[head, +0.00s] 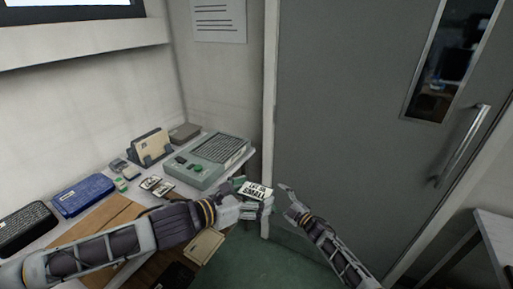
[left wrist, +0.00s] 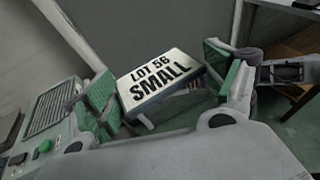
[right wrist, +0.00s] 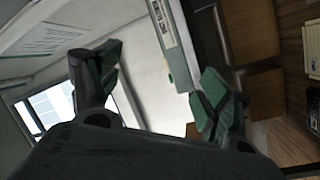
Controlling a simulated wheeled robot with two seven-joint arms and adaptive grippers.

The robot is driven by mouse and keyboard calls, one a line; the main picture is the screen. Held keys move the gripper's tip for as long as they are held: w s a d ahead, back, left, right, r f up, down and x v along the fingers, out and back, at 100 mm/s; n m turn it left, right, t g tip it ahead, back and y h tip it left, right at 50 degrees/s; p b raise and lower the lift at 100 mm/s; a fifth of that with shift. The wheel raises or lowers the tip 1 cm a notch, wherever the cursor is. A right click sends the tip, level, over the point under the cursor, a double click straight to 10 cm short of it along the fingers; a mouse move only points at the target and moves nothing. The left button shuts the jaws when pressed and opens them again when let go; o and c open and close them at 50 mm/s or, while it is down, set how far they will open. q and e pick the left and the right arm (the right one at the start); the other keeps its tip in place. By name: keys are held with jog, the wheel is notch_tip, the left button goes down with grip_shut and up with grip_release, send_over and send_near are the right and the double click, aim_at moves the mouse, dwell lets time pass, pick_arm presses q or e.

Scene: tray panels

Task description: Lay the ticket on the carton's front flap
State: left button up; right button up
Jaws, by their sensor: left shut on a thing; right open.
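A tan panel (head: 204,246) lies below the left forearm. I cannot tell whether it is the carton's flap.
On the table are a grey-green device (head: 208,158), a card holder (head: 150,146), a blue case (head: 83,195) and a black case (head: 25,227). A brown sheet (head: 88,222) lies at its front. A grey door (head: 355,110) stands behind the grippers. Green floor (head: 290,268) is clear.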

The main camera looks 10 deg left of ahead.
jog(key=s+a+r+n+g+y, duration=0.1)
jog(key=s+a+r+n+g, duration=0.45)
jog(key=r, duration=0.45)
jog(key=s+a+r+n+g+y, duration=0.1)
jog(key=s+a+r+n+g, duration=0.1)
jog(key=a+r+n+g, duration=0.55)
jog(key=s+a+r+n+g, duration=0.35)
jog(key=r+n, duration=0.55)
jog(key=r, duration=0.3)
jog(key=s+d+r+n+g+h, duration=0.1)
jog(key=s+r+n+h, duration=0.3)
jog(key=s+n+h, duration=0.4)
jog(key=s+d+r+t+h, duration=0.2)
jog(key=d+r+t+h, duration=0.3)
jog(key=d+h, duration=0.3)
jog(key=shift+d+n, duration=0.4)
jog(key=shift+d, duration=0.15)
